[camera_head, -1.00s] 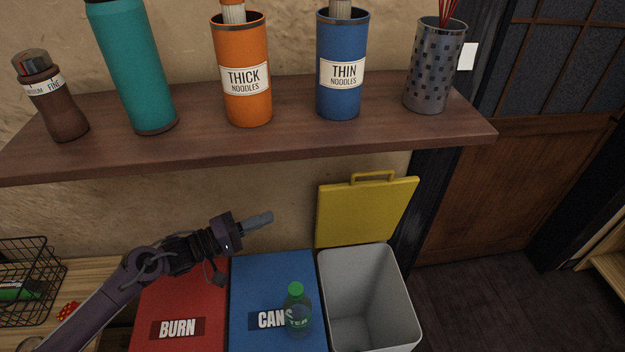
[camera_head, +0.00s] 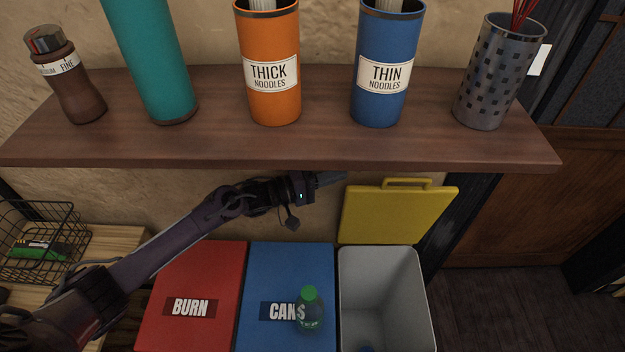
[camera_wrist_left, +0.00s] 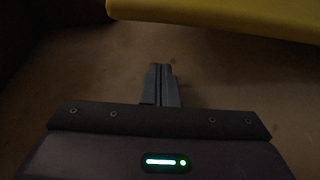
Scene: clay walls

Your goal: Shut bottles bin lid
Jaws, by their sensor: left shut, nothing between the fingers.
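The yellow bin lid (camera_head: 395,215) stands raised, tilted back behind the open grey-white bin (camera_head: 425,290), with a handle on its top edge. It also shows along the top of the left wrist view (camera_wrist_left: 230,18). My left gripper (camera_head: 340,178) is shut and empty. In the head view it appears by the lid's upper left corner, under the shelf. Its closed fingers point toward the wall in the left wrist view (camera_wrist_left: 161,72); I cannot tell whether they touch the lid. My right gripper is not in view.
A green-capped bottle (camera_head: 309,310) stands on the blue CANS lid (camera_head: 290,265), beside the red BURN lid (camera_head: 200,275). A wooden shelf (camera_head: 300,150) with canisters overhangs the bins. A wire basket (camera_head: 40,240) is at left.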

